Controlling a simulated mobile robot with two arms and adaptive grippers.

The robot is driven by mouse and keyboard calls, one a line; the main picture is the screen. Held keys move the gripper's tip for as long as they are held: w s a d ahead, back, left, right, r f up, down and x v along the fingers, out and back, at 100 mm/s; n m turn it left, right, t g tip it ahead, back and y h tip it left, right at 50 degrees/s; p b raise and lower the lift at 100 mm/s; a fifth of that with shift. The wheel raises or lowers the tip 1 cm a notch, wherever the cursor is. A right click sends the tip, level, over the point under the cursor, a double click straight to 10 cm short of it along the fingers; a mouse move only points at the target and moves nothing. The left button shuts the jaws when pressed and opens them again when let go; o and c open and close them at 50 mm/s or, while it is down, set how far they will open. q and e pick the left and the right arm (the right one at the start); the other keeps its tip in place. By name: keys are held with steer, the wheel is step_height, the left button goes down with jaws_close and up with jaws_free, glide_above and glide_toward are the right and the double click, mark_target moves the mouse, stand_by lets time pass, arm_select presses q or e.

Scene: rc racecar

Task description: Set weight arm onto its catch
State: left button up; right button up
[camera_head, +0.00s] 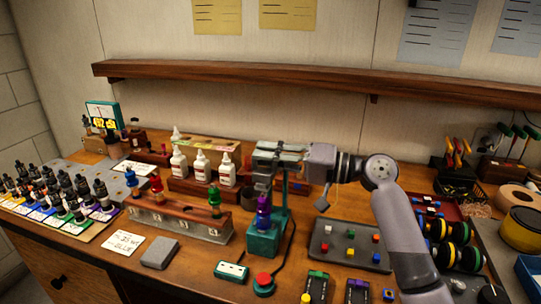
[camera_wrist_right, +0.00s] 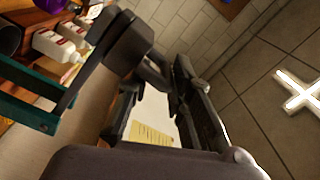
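A teal stand (camera_head: 264,239) with an upright post is on the bench near the middle. A purple bottle (camera_head: 263,212) stands on its base. My right gripper (camera_head: 277,153) comes in from the right and is at the top of the post, where its fingers overlap the upper parts. In the right wrist view a dark bar with a blocky end (camera_wrist_right: 121,45), which looks like the weight arm, rises from the teal frame (camera_wrist_right: 30,114) beside the dark fingers. The catch cannot be picked out. Whether the fingers are closed on the arm is unclear. My left gripper is out of view.
A wooden rack (camera_head: 178,221) with coloured bottles is left of the stand, with white glue bottles (camera_head: 200,166) behind. A red button (camera_head: 263,283) is in front. A dark tray (camera_head: 324,252) with small cubes lies to the right. A shelf (camera_head: 310,80) spans the wall above.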

steer(key=shift+o, duration=0.7)
steer(key=shift+s+a+f, duration=0.15)
steer(key=shift+s+a, duration=0.15)
steer(key=shift+s, duration=0.05)
steer(key=shift+d+f, duration=0.15)
steer(key=shift+d, duration=0.4)
steer(key=v, duration=1.1)
steer(key=shift+r, duration=0.35)
steer(key=shift+d+r, duration=0.1)
steer(key=shift+d, duration=0.15)
